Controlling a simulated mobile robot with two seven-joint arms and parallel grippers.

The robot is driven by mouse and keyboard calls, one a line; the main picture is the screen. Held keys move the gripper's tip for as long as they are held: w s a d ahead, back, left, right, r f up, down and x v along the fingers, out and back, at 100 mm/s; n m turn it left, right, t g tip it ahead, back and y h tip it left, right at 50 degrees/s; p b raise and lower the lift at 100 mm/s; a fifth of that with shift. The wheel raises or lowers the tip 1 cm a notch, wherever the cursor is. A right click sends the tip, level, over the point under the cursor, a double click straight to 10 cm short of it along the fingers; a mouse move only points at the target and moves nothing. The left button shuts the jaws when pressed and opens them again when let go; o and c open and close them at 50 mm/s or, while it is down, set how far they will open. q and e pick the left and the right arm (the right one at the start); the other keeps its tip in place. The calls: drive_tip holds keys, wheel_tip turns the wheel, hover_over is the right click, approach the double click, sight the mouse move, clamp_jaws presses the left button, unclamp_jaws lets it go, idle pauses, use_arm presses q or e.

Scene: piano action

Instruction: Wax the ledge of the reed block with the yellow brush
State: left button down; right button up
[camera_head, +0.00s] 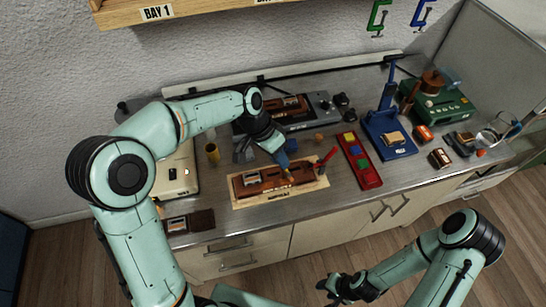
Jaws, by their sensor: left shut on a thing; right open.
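The brown reed block (248,189) lies on a pale labelled mat (280,197) near the front of the bench. A pale, metallic-looking piece sits on its left part. My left gripper (283,160) is over the right part of the block, pointing down. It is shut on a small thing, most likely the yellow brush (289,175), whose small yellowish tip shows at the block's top. At this size I cannot tell whether the tip touches the ledge. My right gripper (331,287) is open and empty, low in front of the bench.
A red tray (372,181) with coloured pieces lies right of the mat, and a red-handled item (326,158) lies between. A blue stand (391,143) and green machine (447,107) fill the right.

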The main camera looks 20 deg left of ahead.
use_arm(q)
drive_tip(key=shift+w+d, duration=0.45)
drive_tip(key=shift+d, duration=0.15)
drive_tip(key=shift+f, duration=0.15)
use_arm(e)
drive_tip(key=shift+w+r, duration=0.25)
drive_tip(key=shift+w, duration=0.1)
use_arm(q)
drive_tip(key=w+d, duration=0.1)
drive_tip(key=d+p, duration=0.1)
drive_tip(key=d, duration=0.1)
drive_tip(key=shift+w, duration=0.35)
use_arm(e)
drive_tip(key=shift+w+r, duration=0.65)
drive_tip(key=shift+w, duration=0.2)
use_arm(q)
drive_tip(key=shift+s+a, duration=0.15)
use_arm(e)
drive_tip(key=shift+s, duration=0.15)
